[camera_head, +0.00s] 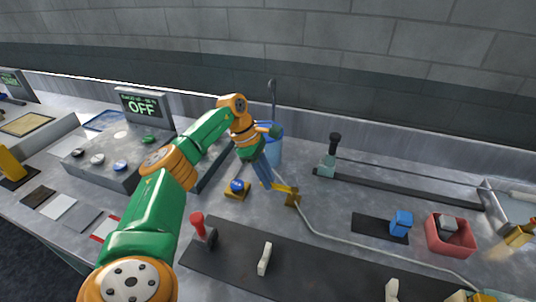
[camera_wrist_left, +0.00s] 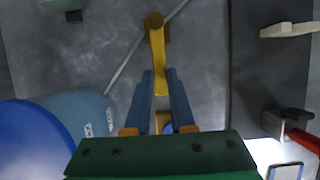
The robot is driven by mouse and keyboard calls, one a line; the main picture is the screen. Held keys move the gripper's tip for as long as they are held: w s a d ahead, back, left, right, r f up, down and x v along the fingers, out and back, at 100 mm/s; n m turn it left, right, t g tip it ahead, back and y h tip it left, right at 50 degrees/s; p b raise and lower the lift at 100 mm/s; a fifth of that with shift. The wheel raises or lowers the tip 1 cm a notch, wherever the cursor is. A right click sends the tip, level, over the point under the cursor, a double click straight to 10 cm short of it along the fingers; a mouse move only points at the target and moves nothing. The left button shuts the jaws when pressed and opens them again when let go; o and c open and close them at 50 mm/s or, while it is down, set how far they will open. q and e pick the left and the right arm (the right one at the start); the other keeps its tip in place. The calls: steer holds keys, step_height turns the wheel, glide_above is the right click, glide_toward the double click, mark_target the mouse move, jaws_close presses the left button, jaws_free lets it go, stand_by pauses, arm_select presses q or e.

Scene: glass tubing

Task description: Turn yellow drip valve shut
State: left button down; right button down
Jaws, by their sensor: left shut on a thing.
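The yellow drip valve (camera_head: 292,201) sits on the grey bench on a thin pale tube. In the left wrist view its yellow lever (camera_wrist_left: 158,52) points from a brown pivot at the top down between my fingers, crossing the tube at an angle. My left gripper (camera_head: 270,186) reaches down from the upper left. Its two blue fingers (camera_wrist_left: 163,80) are shut on the lever's free end, one on each side. The fingers partly hide that end of the lever. My right gripper is not in view.
A blue container (camera_head: 271,148) stands behind the gripper. A blue knob on a yellow base (camera_head: 237,188) is just left of it. A dark panel with a red-handled lever (camera_head: 198,222) lies in front. A red box (camera_head: 450,236) is farther right.

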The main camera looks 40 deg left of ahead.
arm_select(q)
steer(key=c, duration=0.8)
jaws_free()
steer(key=shift+o, duration=0.2)
steer(key=shift+r, duration=0.1)
steer(key=v, duration=0.7)
